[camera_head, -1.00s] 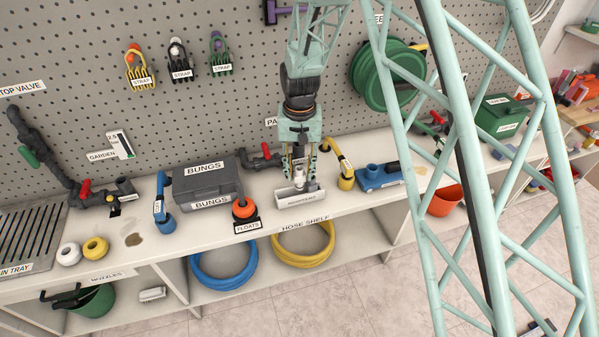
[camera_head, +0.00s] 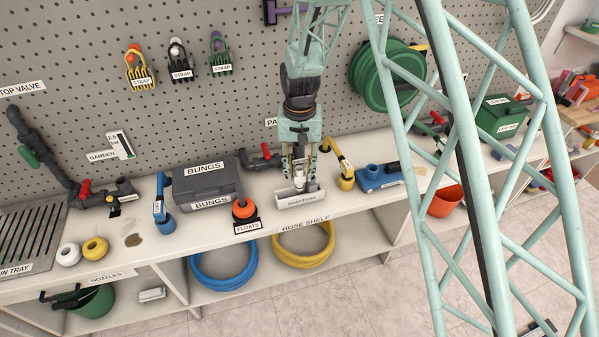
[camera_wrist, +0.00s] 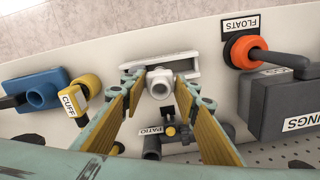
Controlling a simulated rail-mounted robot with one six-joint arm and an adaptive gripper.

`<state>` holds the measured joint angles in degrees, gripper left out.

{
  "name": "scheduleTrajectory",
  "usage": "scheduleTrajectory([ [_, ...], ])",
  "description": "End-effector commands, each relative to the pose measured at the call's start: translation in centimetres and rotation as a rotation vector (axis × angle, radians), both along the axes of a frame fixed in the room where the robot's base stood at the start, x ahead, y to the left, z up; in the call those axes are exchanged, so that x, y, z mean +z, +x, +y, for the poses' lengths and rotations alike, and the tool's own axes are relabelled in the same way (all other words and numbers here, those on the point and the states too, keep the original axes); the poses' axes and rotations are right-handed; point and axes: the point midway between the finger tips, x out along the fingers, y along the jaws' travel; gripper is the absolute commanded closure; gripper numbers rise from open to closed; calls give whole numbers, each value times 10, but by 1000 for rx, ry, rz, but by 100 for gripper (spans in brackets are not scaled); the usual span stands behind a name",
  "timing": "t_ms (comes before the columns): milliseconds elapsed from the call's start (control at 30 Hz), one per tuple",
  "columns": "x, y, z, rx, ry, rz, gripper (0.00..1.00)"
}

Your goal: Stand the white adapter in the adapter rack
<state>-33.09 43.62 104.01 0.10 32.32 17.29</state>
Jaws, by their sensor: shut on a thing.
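The white adapter (camera_head: 299,179) is upright between the fingers of my gripper (camera_head: 300,175), which is shut on it. In the wrist view the adapter (camera_wrist: 159,83) shows its round open end between the two fingertips. The adapter rack (camera_head: 300,201) is a low, pale tray with a label on its front, standing on the shelf top. It also shows in the wrist view (camera_wrist: 187,64), behind the adapter. The adapter is over or in the rack's left part; its lower end is hidden, so I cannot tell whether it touches the rack.
The orange float (camera_head: 243,208) and grey bungs box (camera_head: 207,183) are to the left. The yellow cuff pipe (camera_head: 346,180) and a blue pump-like part (camera_head: 378,178) are to the right. Pegboard rises behind.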

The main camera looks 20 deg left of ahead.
Motion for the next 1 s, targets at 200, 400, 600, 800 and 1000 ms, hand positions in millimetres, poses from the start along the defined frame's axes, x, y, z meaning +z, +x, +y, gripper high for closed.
scheduleTrajectory([
  [200, 0, 0, 0, 0, 0, 0, 81],
  [400, -1, 0, 0, 0, 0, 0, 81],
  [600, -3, 0, 0, 0, 0, 0, 81],
  [800, -6, 0, 0, 0, 0, 0, 81],
  [1000, -9, 0, 0, 0, 0, 0, 81],
])
